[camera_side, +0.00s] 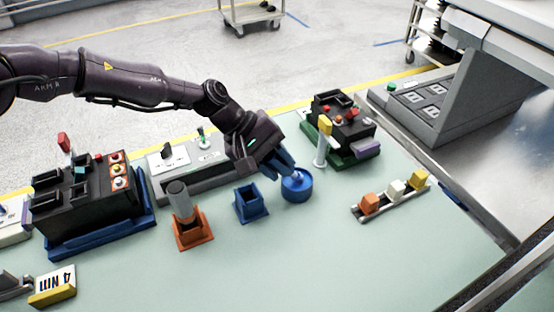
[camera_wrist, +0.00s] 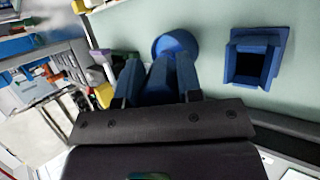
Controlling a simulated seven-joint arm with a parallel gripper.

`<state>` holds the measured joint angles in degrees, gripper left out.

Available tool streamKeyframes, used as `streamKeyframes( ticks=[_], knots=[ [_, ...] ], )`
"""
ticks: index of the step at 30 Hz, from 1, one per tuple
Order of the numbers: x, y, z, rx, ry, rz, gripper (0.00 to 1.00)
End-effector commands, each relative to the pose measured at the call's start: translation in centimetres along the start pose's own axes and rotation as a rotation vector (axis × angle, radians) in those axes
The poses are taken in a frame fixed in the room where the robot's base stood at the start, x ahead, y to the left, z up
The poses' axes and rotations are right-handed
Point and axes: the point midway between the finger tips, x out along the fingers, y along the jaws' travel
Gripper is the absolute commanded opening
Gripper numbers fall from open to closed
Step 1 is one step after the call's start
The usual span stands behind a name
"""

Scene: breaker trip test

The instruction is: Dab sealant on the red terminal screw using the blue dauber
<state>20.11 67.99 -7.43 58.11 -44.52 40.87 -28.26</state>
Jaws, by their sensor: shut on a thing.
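My gripper (camera_side: 280,170) points down over the mat right of the empty blue square holder (camera_side: 250,205). It is shut on a blue piece, taken as the blue dauber (camera_wrist: 160,78), which shows between the fingers in the wrist view. A round blue cylinder (camera_side: 297,188) is at the fingertips; I cannot tell whether it is the dauber's head or a separate pot. The blue holder also shows in the wrist view (camera_wrist: 270,80). Small red parts show on the right black unit (camera_side: 352,114) and round red-orange fittings on the left black unit (camera_side: 117,170); I cannot single out the red terminal screw.
An orange holder (camera_side: 192,236) with a grey cylinder (camera_side: 178,197) stands left of the blue holder. A white post with a yellow top (camera_side: 321,148) stands before the right unit. A rail with orange, white and yellow blocks (camera_side: 390,199) lies right. The front mat is mostly clear.

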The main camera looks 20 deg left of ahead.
Motion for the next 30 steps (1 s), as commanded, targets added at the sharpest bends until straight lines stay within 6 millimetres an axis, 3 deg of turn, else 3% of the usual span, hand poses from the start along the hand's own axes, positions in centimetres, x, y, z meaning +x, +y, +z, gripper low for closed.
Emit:
streamKeyframes(
  ticks=[14,30],
  knots=[
    [0.0,-0.1,0.0,-0.001,0.000,-0.003,0.09],
    [-3.2,2.4,1.4,0.001,0.000,-0.001,0.09]
  ],
)
